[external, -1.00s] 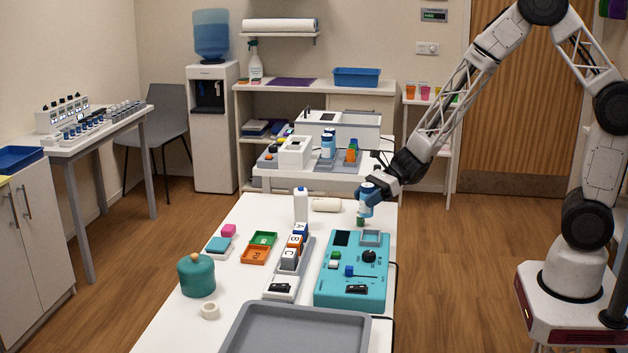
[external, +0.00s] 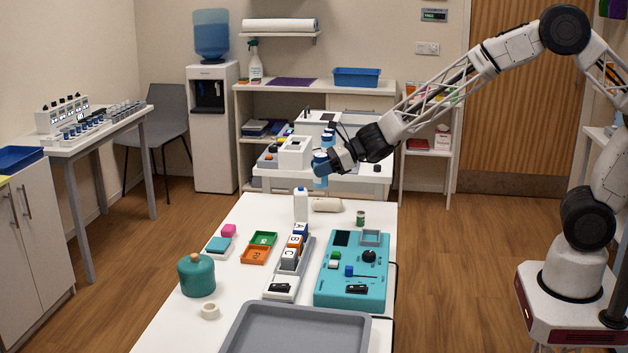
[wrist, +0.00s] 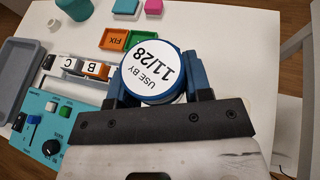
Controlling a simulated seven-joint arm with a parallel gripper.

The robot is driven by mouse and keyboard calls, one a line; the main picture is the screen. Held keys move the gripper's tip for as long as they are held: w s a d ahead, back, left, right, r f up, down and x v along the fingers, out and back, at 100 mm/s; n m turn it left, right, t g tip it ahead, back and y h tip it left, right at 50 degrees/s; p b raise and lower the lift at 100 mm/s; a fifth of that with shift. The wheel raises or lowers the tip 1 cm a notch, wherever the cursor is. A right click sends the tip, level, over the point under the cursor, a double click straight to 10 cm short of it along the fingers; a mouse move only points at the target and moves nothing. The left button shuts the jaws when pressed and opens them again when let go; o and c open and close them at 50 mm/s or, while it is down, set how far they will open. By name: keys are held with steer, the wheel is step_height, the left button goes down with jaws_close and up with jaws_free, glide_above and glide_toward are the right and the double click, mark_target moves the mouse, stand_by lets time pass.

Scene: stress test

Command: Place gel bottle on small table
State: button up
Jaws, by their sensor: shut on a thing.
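My gripper (external: 328,163) is shut on a blue-and-white bottle (external: 320,181). In the wrist view the bottle's round white top (wrist: 152,70) reads "USE BY 11/28", with a blue finger on each side. A white bottle (external: 301,206) also stands on the front table.
The smaller table carries a white device (external: 295,152) and other items, partly behind my gripper. On the front table are a small green jar (external: 361,218), a beige roll (external: 327,204), a teal control box (external: 350,285) and a grey tray (external: 240,338).

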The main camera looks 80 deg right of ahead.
steer(key=w+r+m+t+h, duration=0.1)
steer(key=w+r+m+h, duration=0.2)
steer(key=w+r, duration=0.3)
steer(key=shift+a+r+m+h, duration=0.35)
steer(key=shift+r+h, duration=0.35)
steer(key=shift+r, duration=0.6)
steer(key=shift+a, duration=0.1)
steer(key=a, duration=0.6)
steer(key=shift+a, duration=0.4)
